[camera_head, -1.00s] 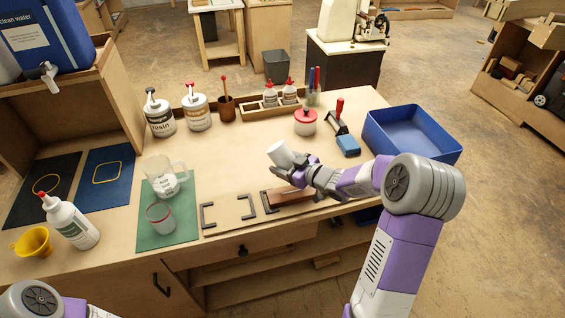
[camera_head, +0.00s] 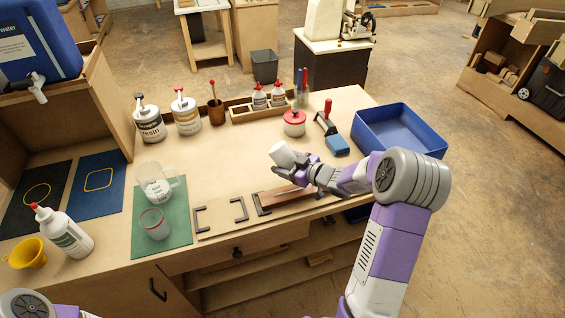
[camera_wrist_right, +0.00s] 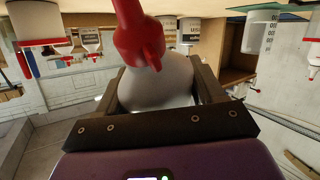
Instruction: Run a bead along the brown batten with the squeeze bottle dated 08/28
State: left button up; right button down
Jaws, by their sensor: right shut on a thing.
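My right gripper (camera_head: 305,172) is shut on a white squeeze bottle (camera_head: 283,155), held tilted with its white base up and to the left. In the right wrist view the bottle (camera_wrist_right: 160,85) sits between the jaws and its red nozzle (camera_wrist_right: 138,35) shows. No date on it can be read. The brown batten (camera_head: 284,198) lies along the pale board at the bench's front, below my right gripper. In the head view the nozzle tip is hidden, so I cannot tell whether it touches the batten. My left gripper is out of view.
Two more red-tipped bottles (camera_head: 260,98) stand in a wooden rack (camera_head: 245,116). A larger white bottle (camera_head: 66,235) and a yellow funnel (camera_head: 27,254) are at left. A red-lidded pot (camera_head: 294,124), blue block (camera_head: 337,145) and blue bin (camera_head: 400,130) are beyond my right gripper.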

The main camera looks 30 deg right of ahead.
jog(key=shift+s+d, duration=0.1)
jog(key=shift+d, duration=0.15)
jog(key=shift+d, duration=0.1)
jog(key=shift+s+d+p, duration=0.2)
jog(key=shift+d+p, duration=0.4)
jog(key=shift+d, duration=0.25)
jog(key=shift+s+d+p, duration=0.25)
jog(key=shift+d+p, duration=0.25)
jog(key=shift+d, duration=0.5)
jog(key=shift+d, duration=0.1)
jog(key=shift+s+d+p, duration=0.25)
jog(key=shift+d+p, duration=0.15)
jog(key=shift+d, duration=0.45)
